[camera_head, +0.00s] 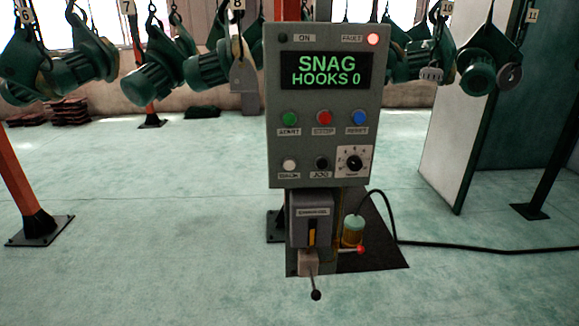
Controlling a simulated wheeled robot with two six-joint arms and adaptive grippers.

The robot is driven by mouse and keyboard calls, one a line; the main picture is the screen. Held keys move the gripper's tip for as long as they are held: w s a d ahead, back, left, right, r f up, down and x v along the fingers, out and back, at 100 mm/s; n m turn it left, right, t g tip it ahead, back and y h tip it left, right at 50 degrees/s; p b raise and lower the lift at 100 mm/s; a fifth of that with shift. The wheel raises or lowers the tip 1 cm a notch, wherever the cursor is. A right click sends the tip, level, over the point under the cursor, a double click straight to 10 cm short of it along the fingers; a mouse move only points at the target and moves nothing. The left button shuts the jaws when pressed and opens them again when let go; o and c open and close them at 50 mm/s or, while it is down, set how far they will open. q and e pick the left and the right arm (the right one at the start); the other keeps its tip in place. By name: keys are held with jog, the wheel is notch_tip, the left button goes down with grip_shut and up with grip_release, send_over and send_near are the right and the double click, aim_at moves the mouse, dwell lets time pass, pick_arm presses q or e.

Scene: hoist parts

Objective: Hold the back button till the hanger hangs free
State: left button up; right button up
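The white back button (289,164) sits at the lower left of the grey control box (275,110), above its label. Nothing touches it. The display (326,71) reads "SNAG HOOKS 0" in green. The fault lamp (373,39) glows red and the on lamp (283,38) is dark. Behind the box, green hoist parts hang in a row on numbered hangers, such as those at tag 7 (150,78) and tag 11 (477,72). The box hides part of the row. I cannot tell which hanger is caught. Neither of my grippers is in view.
Green start (290,118), red stop (324,117), blue reset (359,117) and black jog (321,163) buttons and a dial (354,162) crowd the panel. A black cable (470,246) runs right. The floor in front is clear.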

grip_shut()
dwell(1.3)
